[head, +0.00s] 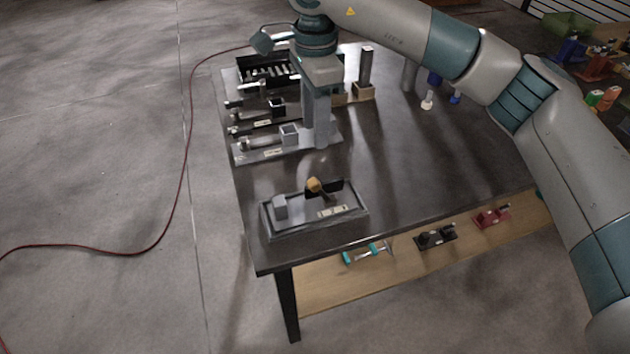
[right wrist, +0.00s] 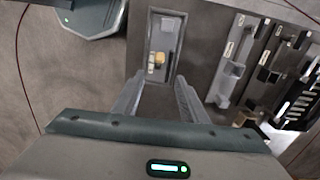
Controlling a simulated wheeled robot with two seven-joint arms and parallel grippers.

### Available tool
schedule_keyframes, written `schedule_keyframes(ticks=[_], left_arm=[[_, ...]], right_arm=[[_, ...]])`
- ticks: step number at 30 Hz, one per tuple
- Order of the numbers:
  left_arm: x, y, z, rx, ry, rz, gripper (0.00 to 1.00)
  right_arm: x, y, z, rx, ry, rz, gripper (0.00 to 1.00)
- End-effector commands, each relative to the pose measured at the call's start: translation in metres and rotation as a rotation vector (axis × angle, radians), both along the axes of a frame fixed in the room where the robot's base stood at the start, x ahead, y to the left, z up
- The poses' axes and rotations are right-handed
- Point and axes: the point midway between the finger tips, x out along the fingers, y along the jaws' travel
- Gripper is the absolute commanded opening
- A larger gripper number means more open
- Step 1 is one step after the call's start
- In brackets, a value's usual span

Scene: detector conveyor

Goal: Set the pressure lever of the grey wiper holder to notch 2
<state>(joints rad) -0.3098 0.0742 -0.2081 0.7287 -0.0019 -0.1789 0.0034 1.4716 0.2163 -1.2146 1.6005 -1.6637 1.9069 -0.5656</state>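A light grey holder (head: 246,156) with a grey upright block and a small label lies at the left of the dark table; it also shows in the right wrist view (right wrist: 221,88). I take it as the grey wiper holder; its lever and notches are too small to tell. My right gripper (head: 318,146) points down beside the holder, fingers apart and empty (right wrist: 160,82). My left gripper is out of view.
Dark holders (head: 245,126) stand behind the grey one, with a black slotted box (head: 254,75) farther back. A wooden block with a dark post (head: 366,68) stands behind my right gripper. The table's right front (head: 430,190) is clear. A lower shelf (head: 330,288) holds several small parts.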

Motion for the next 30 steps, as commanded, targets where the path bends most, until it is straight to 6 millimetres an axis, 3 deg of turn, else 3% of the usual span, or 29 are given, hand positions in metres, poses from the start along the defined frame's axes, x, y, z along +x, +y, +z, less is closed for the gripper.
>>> schedule_keyframes(ticks=[9,13,30], left_arm=[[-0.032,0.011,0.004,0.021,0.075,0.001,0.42],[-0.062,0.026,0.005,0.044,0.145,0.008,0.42],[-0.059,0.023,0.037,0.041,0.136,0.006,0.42]], right_arm=[[-0.001,0.0,-0.034,0.0,0.004,0.001,0.39],[-0.002,0.0,-0.054,0.0,0.004,0.001,0.39],[-0.001,0.0,-0.149,0.0,0.004,-0.001,0.39]])
